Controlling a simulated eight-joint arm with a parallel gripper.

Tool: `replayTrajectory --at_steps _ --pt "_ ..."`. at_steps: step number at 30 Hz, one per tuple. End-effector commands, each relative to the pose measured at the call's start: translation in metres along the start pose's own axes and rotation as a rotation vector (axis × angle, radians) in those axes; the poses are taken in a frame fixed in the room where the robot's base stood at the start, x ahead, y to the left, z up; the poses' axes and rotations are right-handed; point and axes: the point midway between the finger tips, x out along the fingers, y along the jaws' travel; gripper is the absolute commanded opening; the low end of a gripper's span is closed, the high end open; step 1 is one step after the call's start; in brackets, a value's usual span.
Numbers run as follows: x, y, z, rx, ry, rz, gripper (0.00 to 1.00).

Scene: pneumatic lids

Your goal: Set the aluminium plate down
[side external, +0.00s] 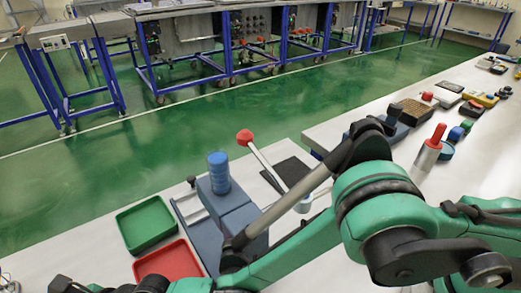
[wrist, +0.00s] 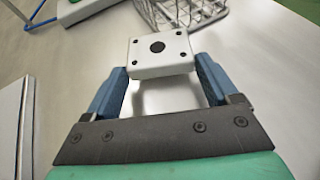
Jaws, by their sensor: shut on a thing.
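The aluminium plate (wrist: 160,50) is a pale, square block with a dark round hole in its middle and small holes at its corners. It shows in the wrist view at the upper centre. The blue fingers of my gripper (wrist: 159,69) are shut on its left and right sides, with the plate at the fingertips. A pale tabletop (wrist: 262,70) lies below, and I cannot tell how far the plate is above it. In the side external view I cannot make out the plate or the fingertips.
A wire basket (wrist: 190,12) stands just beyond the plate. A white flat-sided object (wrist: 14,125) is at the left. In the side external view, a green tray (side external: 147,226), a red tray (side external: 168,263) and a blue press with a red-knobbed lever (side external: 245,138) crowd the bench. Bare tabletop shows right of the plate.

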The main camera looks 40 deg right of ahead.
Motion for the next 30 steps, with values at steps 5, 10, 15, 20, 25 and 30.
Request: replayTrajectory --at_steps 5,10,15,20,25,30 --pt "-0.009 0.000 0.020 0.000 0.000 0.000 0.13" --pt "-0.021 0.000 0.049 0.000 0.000 0.000 0.13" --pt "-0.037 0.000 0.089 0.000 0.000 0.000 0.13" --pt "-0.055 0.000 0.131 0.000 0.000 0.000 0.13" --pt "-0.067 0.000 0.161 0.000 0.000 0.000 0.13" --pt "-0.077 -0.009 0.174 0.006 0.001 -0.014 0.13"
